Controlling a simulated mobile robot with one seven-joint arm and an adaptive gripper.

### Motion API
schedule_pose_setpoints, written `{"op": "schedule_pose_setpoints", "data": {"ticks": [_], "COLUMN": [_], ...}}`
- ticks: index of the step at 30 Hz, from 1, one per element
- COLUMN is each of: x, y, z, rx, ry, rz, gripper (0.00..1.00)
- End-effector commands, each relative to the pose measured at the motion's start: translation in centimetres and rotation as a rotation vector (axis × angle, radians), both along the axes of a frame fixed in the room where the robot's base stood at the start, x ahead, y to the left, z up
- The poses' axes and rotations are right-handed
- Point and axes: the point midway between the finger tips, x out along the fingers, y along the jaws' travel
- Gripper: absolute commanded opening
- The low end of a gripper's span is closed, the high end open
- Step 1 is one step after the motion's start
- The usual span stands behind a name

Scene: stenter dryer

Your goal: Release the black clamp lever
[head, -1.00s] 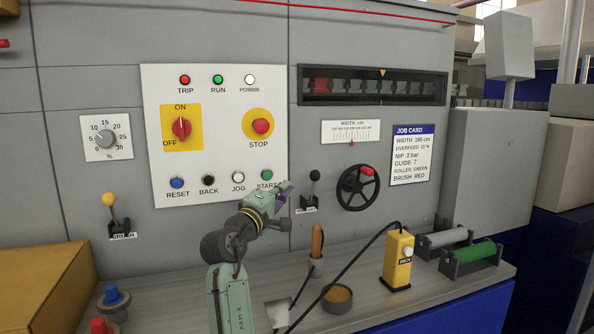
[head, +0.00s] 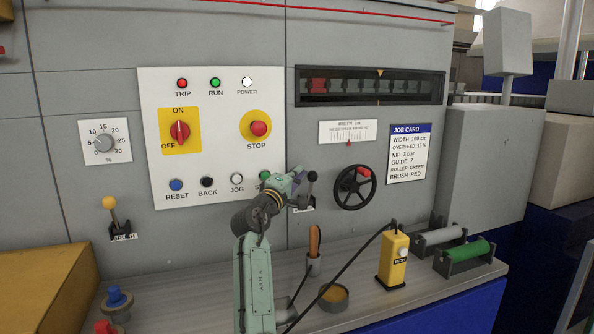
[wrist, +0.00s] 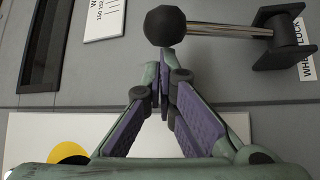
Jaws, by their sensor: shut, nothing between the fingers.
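The black clamp lever has a round black knob (wrist: 165,26) on a metal rod, rising from a black bracket (wrist: 284,37) on the grey panel. A partly cut label beside the bracket ends in "LOCK". In the head view the lever's knob (head: 311,176) shows just right of my gripper (head: 299,180), which hides part of the lever. In the wrist view my gripper (wrist: 163,85) is shut and empty, with its purple-padded fingertips together. The tips are right by the knob; I cannot tell whether they touch it.
A black handwheel (head: 354,188) with a red knob is right of the lever. The white button panel (head: 212,140) is to the left. On the bench are a wooden-handled tool (head: 314,240), a yellow pendant (head: 394,258) with a black cable, and rollers (head: 470,253).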

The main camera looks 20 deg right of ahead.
Motion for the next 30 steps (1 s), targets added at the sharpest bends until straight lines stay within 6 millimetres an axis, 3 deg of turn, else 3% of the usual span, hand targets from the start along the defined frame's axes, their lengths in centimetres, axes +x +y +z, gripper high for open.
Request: {"op": "schedule_pose_setpoints", "data": {"ticks": [30], "x": [-0.86], "y": [-0.11], "z": [-0.43], "rx": [0.002], "ry": [-0.109], "rz": [-0.002], "gripper": [0.0]}}
